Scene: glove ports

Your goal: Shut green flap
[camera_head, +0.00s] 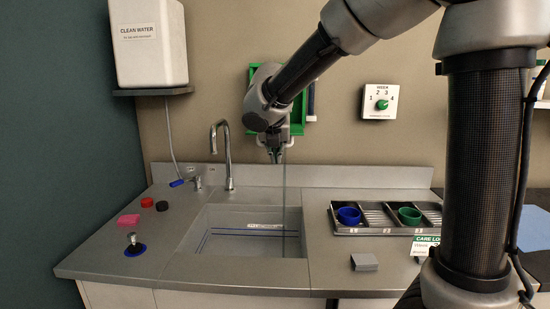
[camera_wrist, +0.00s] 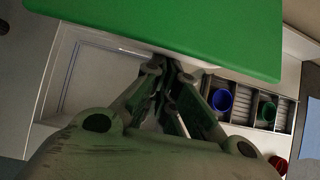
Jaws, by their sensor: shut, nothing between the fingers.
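A green frame (camera_head: 299,118) is on the back wall above the sink, mostly hidden behind my arm. In the wrist view a broad green panel, the flap (camera_wrist: 190,28), fills the top of the picture, close to the camera. My gripper (camera_head: 275,157) hangs pointing down in front of the wall, over the back of the sink. In the wrist view my gripper (camera_wrist: 172,68) is shut and empty, its fingertips at the lower edge of the green panel. I cannot tell whether they touch it, nor how far the flap stands open.
Below are the sink basin (camera_head: 222,237) and its tall faucet (camera_head: 229,160). A grey divided tray (camera_head: 376,230) with blue (camera_head: 348,216) and green (camera_head: 409,216) cups stands right. A week dial (camera_head: 380,102) is on the wall. A white water tank (camera_head: 148,45) hangs at left.

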